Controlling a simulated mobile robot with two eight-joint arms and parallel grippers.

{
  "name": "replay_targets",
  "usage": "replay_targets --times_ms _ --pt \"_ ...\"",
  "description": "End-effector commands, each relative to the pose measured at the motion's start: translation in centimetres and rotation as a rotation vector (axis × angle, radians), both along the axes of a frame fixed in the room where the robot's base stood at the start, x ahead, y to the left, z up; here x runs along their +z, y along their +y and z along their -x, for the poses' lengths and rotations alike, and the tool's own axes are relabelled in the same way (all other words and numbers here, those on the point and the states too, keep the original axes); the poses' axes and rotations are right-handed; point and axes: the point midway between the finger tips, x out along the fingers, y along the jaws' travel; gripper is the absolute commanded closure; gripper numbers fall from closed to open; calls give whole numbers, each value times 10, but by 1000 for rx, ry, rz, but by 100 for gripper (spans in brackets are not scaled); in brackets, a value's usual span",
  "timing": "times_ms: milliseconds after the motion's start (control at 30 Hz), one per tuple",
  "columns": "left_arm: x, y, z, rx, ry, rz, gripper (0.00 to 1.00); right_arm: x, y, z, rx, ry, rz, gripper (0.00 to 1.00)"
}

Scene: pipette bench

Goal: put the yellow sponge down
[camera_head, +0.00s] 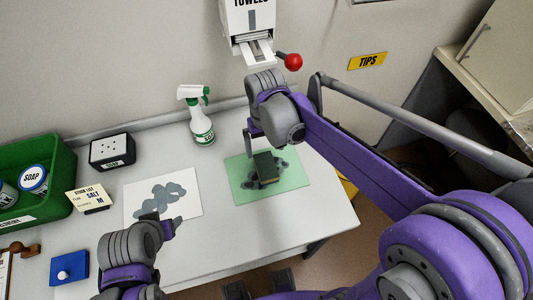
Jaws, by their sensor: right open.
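A block with a dark olive-green top (265,166), probably the sponge, rests on the green mat (300,190); no clear yellow shows on it. Dark grey smudges lie on the mat around it. My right gripper (257,146) is open just behind and above the block, and its arm comes in from the right. One finger shows at its left; the other is mostly hidden. I see no contact with the block. My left gripper (166,224) is low by the front edge of a white sheet with grey smudges (190,207); its jaws are unclear.
A green-and-white spray bottle (201,132) stands behind the mat. A towel dispenser (247,20) and a red knob (292,62) are above at the back. A green bin (60,210), black box (112,151) and blue block (70,268) stand at left. The table's front right is clear.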

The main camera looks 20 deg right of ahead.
Motion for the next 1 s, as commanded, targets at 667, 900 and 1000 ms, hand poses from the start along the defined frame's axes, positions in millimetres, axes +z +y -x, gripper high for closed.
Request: replay_targets --times_ms 667,900,1000 --pt "0 0 0 0 0 0 40 -9 -61 130 -32 -430 -13 0" --pt "0 0 0 0 0 0 40 -16 -65 140 -34 -477 -7 0" --pt "1 0 0 0 0 0 40 -16 -65 140 -34 -477 -7 0"
